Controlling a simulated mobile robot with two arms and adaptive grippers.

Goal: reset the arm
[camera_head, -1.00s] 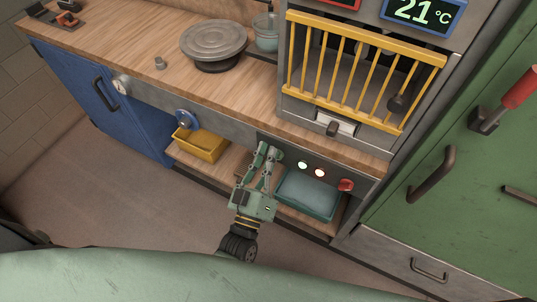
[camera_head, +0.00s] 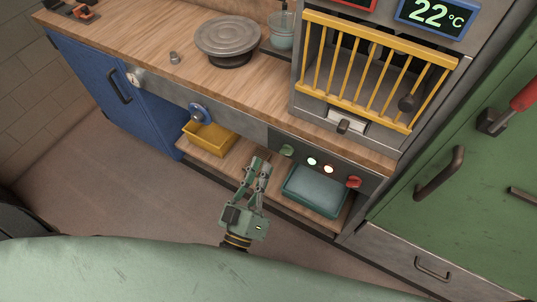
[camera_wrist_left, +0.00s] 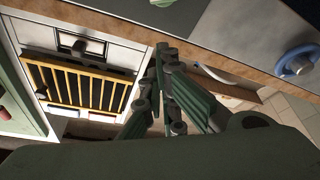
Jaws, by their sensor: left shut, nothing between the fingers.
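My left gripper (camera_head: 259,168) is green with dark finger joints. In the head view it is in front of the workbench's lower shelf, between the yellow bin and the teal tray. Its fingers are shut with nothing between them. In the left wrist view the fingertips (camera_wrist_left: 165,50) come together near the middle. My right gripper is in neither view.
The control panel (camera_head: 336,177) has a green knob (camera_head: 287,150), two lit lamps and a red knob (camera_head: 354,182). A teal tray (camera_head: 314,192) and yellow bin (camera_head: 209,137) stand on the lower shelf (camera_head: 225,165). The yellow barred gate (camera_head: 375,70) is above. Floor (camera_head: 110,190) at left is clear.

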